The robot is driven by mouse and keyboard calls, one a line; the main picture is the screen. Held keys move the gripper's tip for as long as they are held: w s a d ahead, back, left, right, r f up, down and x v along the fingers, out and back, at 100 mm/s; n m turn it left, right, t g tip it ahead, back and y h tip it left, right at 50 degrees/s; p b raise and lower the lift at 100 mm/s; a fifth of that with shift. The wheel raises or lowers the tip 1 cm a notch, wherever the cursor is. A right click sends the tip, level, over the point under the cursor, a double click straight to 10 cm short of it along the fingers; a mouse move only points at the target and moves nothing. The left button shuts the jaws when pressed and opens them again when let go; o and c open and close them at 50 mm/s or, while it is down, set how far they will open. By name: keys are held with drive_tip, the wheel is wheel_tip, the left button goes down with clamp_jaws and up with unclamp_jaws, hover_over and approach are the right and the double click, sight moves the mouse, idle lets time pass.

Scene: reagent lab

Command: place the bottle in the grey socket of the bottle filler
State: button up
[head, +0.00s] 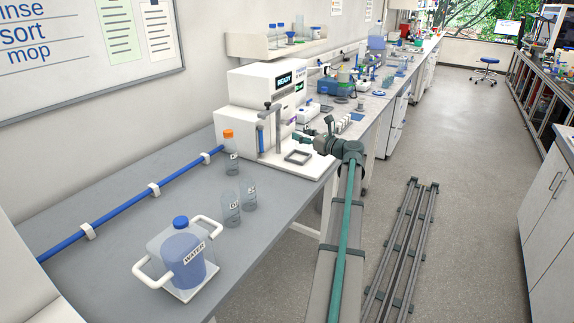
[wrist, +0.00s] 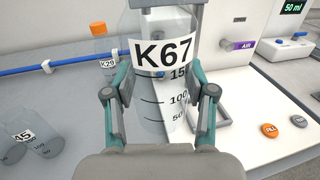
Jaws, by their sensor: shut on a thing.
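In the wrist view, a clear bottle labelled K67 (wrist: 160,50) with volume marks stands between the two fingers of my gripper (wrist: 163,95), which is shut on it. The bottle looks close to upright, and its top runs out of the picture. In the head view, my gripper (head: 322,140) is at the front of the white bottle filler (head: 262,95), whose display reads READY. The grey socket (head: 298,157) is a square frame on the filler's base, left of and below my gripper. In the wrist view it is partly hidden behind the right finger.
A water jug (head: 183,255) stands nearer. A blue rail (head: 120,205) runs along the wall. An orange FILL button (wrist: 270,131) is right of the socket.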

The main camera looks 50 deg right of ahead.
drive_tip(key=shift+w+d+f, duration=0.1)
drive_tip(key=shift+w+d, duration=0.2)
drive_tip(key=shift+w, duration=0.15)
drive_tip(key=w+d+f+p, duration=0.2)
drive_tip(key=w+d+f, duration=0.2)
drive_tip(key=w+d+f+p, duration=0.2)
drive_tip(key=w+d+f, duration=0.2)
drive_tip(key=d+f, duration=0.1)
drive_tip(key=shift+w+d+f+p, duration=0.25)
drive_tip(key=shift+w+d+p, duration=0.05)
drive_tip(key=shift+w+p, duration=0.1)
drive_tip(key=f+p, duration=0.2)
drive_tip(key=shift+w+d+f, duration=0.1)
drive_tip(key=shift+d+f, duration=0.1)
drive_tip(key=shift+f, duration=0.6)
